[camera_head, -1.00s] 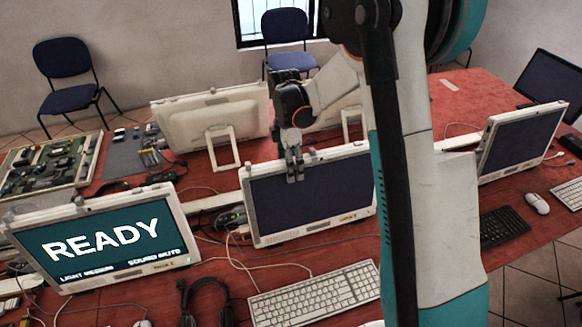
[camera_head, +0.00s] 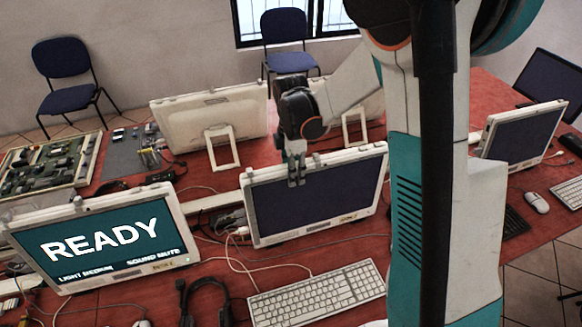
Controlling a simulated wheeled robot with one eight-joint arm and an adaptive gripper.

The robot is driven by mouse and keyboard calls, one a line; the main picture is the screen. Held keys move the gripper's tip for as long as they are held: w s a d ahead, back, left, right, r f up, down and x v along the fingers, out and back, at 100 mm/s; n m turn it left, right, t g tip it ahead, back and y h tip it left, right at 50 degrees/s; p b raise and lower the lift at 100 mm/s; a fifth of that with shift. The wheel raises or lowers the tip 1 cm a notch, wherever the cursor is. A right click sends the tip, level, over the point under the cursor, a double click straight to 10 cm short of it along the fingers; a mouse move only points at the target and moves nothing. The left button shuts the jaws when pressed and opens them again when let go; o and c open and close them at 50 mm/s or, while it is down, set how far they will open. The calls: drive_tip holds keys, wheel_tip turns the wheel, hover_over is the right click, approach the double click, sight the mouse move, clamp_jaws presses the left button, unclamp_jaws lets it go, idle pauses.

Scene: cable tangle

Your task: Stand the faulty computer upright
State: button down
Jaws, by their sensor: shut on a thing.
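A white all-in-one computer (camera_head: 314,200) with a dark screen stands near the middle of the red table, its screen facing me and leaning back a little. My gripper (camera_head: 297,178) is at the computer's top edge, shut on it, with its fingers reaching down over the upper part of the screen. The far finger is hidden behind the computer. Another computer (camera_head: 105,238) at the left shows READY on a lit teal screen. The frames do not label which computer is faulty.
A white keyboard (camera_head: 316,294) lies in front of the dark computer, with cables and headphones (camera_head: 205,300) to its left. Two white computers stand behind, backs toward me. A third dark-screened computer (camera_head: 522,134) stands at right. Circuit boards (camera_head: 50,165) lie at far left.

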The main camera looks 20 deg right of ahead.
drive_tip(key=shift+s+t, duration=0.3)
drive_tip(key=shift+s, duration=0.45)
drive_tip(key=c, duration=1.3)
unclamp_jaws()
drive_tip(key=shift+c, duration=0.2)
drive_tip(key=shift+o, duration=1.1)
drive_tip(key=shift+s+r, duration=0.1)
drive_tip(key=shift+s, duration=0.05)
drive_tip(key=r, duration=0.8)
drive_tip(key=w+r, duration=0.1)
drive_tip(key=r, duration=0.3)
drive_tip(key=shift+f, duration=0.1)
